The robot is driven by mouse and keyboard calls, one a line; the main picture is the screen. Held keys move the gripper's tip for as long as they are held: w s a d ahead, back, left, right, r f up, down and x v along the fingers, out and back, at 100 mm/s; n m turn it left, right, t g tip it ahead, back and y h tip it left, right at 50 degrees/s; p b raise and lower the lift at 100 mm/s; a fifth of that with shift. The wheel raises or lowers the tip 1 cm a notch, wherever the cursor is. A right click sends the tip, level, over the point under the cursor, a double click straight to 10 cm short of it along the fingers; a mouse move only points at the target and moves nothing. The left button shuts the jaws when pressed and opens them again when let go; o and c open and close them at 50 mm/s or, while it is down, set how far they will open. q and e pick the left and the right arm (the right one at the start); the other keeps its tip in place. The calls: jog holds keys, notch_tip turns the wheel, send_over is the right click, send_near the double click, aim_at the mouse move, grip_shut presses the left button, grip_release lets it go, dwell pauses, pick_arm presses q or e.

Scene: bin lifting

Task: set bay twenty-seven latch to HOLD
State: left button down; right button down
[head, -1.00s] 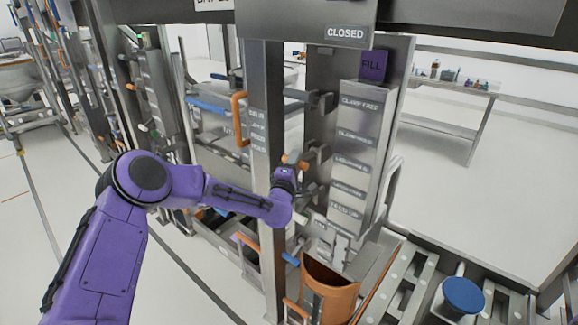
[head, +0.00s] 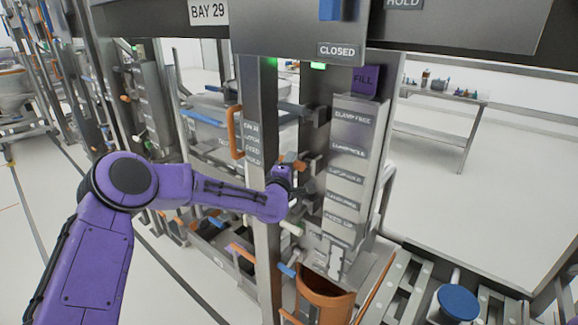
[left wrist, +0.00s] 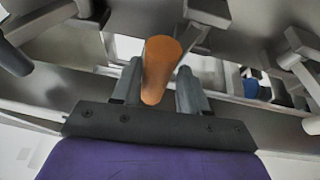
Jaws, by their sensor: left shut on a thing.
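My left gripper (head: 287,170) reaches in beside the grey post at the machine front. In the left wrist view, its two fingers (left wrist: 160,88) are shut on an orange lever handle (left wrist: 161,62), which also shows in the head view (head: 295,163). The handle sits among grey brackets beside a panel of labels (head: 346,180), one reading CLAMP FREE. A HOLD sign (head: 404,3) is cut off at the top edge. A sign reads BAY 29 (head: 209,11); no bay twenty-seven sign shows. My right gripper is out of view.
A grey post (head: 266,190) stands right by my gripper, with an orange handle (head: 235,132) left of it. An orange bin (head: 325,298) is below. A CLOSED sign (head: 337,50) and purple FILL tag (head: 363,80) are above.

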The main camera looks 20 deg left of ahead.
pick_arm(q)
jog(key=c, duration=0.8)
grip_release()
jog(key=shift+w+r, duration=0.2)
jog(key=shift+r, duration=0.65)
jog(key=shift+c, duration=0.2)
jog(key=shift+d, duration=0.1)
jog(key=shift+w+f, duration=0.15)
jog(key=shift+f, duration=0.1)
jog(key=s+d+f+b, duration=0.1)
jog(key=s+b, duration=0.3)
jog(key=s, duration=0.6)
jog(key=shift+s+d+f, duration=0.2)
jog(key=shift+d, duration=0.1)
jog(key=shift+s, duration=0.1)
